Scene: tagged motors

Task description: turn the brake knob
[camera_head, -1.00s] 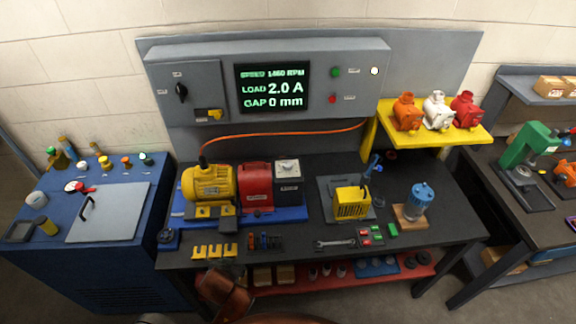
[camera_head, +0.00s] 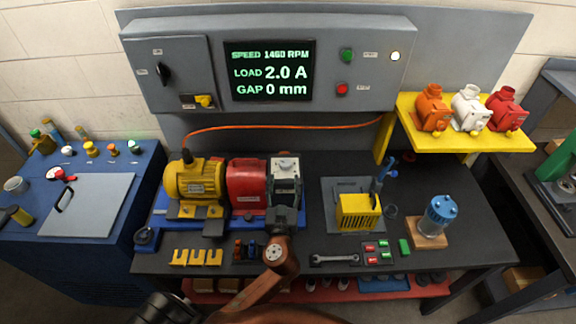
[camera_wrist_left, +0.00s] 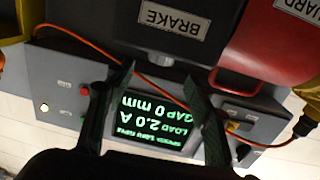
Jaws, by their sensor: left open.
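The brake unit (camera_head: 284,166) is a dark grey box with a pale top, at the right end of the motor row in the head view. A small knob-like shape shows on its top. In the left wrist view its BRAKE label (camera_wrist_left: 172,19) appears upside down, with a rounded grey knob (camera_wrist_left: 152,57) below it in the picture. My left gripper (camera_head: 286,192) is in front of the brake unit and hides its lower front. In the left wrist view the left gripper (camera_wrist_left: 158,78) is open, its fingers apart with nothing between them.
A red guard (camera_head: 247,186) and a yellow motor (camera_head: 194,182) stand left of the brake unit. An orange cable (camera_head: 290,127) runs behind. The display panel (camera_head: 268,72) reads 1460 RPM, 2.0 A, 0 mm.

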